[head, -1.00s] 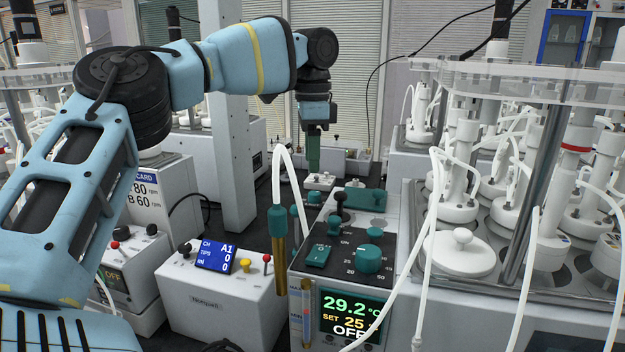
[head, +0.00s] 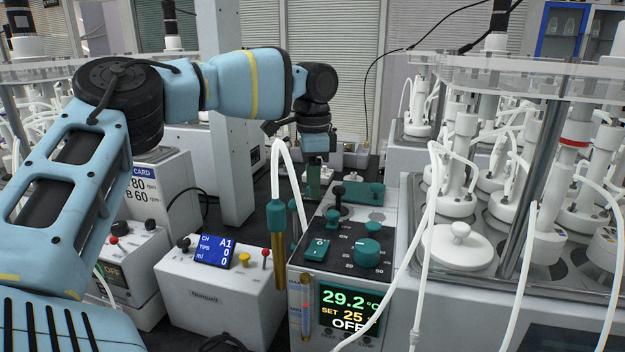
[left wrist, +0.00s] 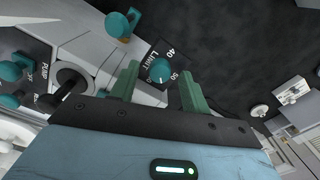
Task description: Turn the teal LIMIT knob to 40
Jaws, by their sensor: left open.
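The teal LIMIT knob (left wrist: 160,70) shows in the left wrist view on a dark plate with white LIMIT, 40 and 50 markings. Its pointer setting is too small to read surely. My left gripper (left wrist: 158,74) is open, with one green finger on each side of the knob in the picture. I cannot tell whether the fingers touch it or are still above it. In the head view my left gripper (head: 314,180) points down at the far end of the grey unit, and I cannot make out the LIMIT knob there. My right gripper is not in view.
A larger teal knob (head: 367,251), a teal switch (head: 317,249) and a black-knobbed lever (head: 339,192) stand on the unit's near top. Its display (head: 348,308) reads 29.2 and OFF.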

